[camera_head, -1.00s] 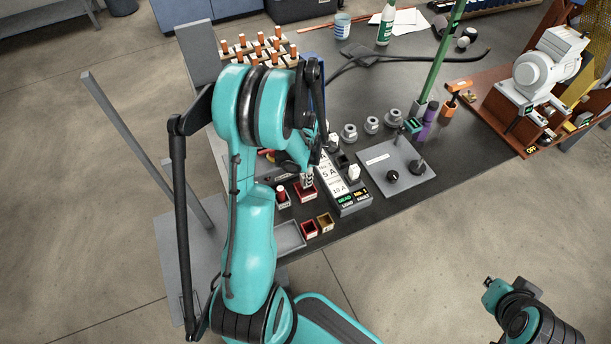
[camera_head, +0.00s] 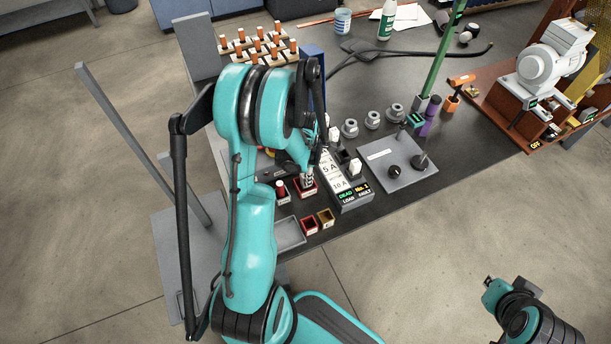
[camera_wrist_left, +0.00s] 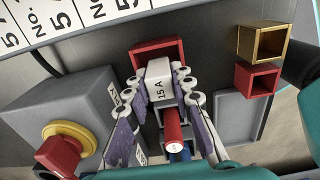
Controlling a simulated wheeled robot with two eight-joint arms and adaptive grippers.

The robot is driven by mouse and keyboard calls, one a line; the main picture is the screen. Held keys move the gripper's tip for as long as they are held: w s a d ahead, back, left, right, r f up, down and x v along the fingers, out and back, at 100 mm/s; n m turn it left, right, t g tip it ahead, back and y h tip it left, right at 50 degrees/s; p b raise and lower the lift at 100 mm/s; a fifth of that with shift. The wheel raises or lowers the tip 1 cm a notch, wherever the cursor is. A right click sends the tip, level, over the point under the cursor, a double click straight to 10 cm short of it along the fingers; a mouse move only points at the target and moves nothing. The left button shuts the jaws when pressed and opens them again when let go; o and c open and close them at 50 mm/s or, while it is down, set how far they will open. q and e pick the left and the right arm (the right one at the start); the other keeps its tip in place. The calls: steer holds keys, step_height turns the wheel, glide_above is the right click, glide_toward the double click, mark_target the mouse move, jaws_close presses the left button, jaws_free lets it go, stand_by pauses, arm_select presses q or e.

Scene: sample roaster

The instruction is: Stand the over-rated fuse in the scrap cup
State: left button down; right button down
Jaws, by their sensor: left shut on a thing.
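My left gripper (camera_wrist_left: 163,85) is shut on a white fuse (camera_wrist_left: 159,82) marked 15 A, which stands roughly upright between the fingers. A larger red cup (camera_wrist_left: 145,50) is right behind and below the fuse in the left wrist view; I cannot tell whether the fuse's lower end is inside it. In the head view this red cup (camera_head: 307,190) lies under my left gripper (camera_head: 308,174), and its label is too small to read. My right gripper (camera_head: 488,284) is at the bottom right, away from the table, its fingers unclear.
A grey holder with a red cylinder (camera_wrist_left: 173,130) stands close beside the gripper. A small red cup (camera_wrist_left: 258,79), a gold cup (camera_wrist_left: 262,42) and a grey tray (camera_wrist_left: 243,118) are to the right. A grey box with a red knob (camera_wrist_left: 58,157) is at left.

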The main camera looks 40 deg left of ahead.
arm_select(q)
steer(key=shift+f+b, duration=0.45)
steer(key=shift+f, duration=0.1)
steer(key=c, duration=1.2)
jaws_free()
steer(key=shift+r, duration=0.15)
step_height(320, 180, up, 12)
steer(key=shift+f, duration=0.1)
